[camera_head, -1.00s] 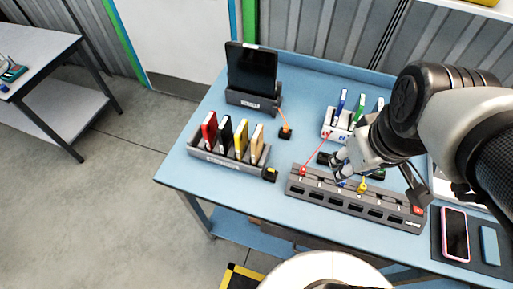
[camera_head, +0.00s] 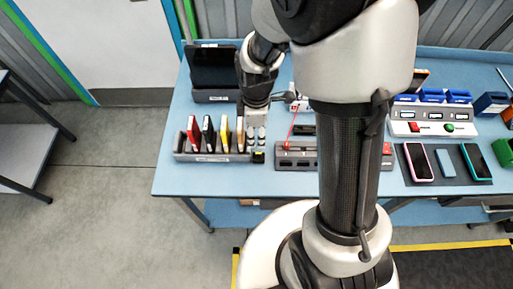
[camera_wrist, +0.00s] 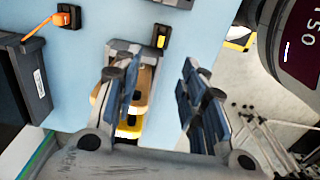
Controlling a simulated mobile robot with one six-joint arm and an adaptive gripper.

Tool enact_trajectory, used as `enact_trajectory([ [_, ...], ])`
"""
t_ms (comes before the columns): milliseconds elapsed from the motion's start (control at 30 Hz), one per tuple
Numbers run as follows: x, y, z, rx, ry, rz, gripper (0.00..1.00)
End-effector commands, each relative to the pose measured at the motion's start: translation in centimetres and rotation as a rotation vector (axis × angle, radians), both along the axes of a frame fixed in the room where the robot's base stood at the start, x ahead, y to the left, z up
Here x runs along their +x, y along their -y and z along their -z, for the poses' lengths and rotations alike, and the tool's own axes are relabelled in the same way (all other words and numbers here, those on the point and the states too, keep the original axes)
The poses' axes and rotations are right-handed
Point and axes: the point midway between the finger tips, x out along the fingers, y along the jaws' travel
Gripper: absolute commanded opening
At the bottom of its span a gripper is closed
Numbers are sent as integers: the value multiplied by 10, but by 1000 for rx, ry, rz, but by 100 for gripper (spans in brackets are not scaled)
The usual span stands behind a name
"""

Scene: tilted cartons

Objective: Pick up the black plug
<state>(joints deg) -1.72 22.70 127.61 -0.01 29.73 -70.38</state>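A small black block with an orange cable or stick (camera_wrist: 67,16) lies on the blue table at the upper left of the wrist view. A black block with a yellow face (camera_wrist: 160,37) lies at the end of the grey rack; it also shows in the head view (camera_head: 258,157). I cannot tell for sure which one is the black plug. My gripper (camera_wrist: 163,95) is open and empty, pointing down over the rack's right end. In the head view my gripper (camera_head: 256,138) is beside the cartons, and my arm hides the orange-cable block.
The grey rack (camera_head: 200,157) holds tilted red, black, yellow and light cartons. A grey slotted strip (camera_head: 297,158) with a red cable stands to the right. A black tablet in a dock (camera_head: 213,68) stands behind. Phones (camera_head: 418,162) lie at right.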

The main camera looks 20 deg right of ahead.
Motion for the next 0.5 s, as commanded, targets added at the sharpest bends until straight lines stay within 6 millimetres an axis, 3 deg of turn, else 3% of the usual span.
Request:
enact_trajectory([
  [33, -2, 0, 15, 0, -5, 1, 38],
  [200, -1, 0, 44, 0, -3, 1, 38],
  [500, -1, 3, 67, -1, -1, 2, 38],
])
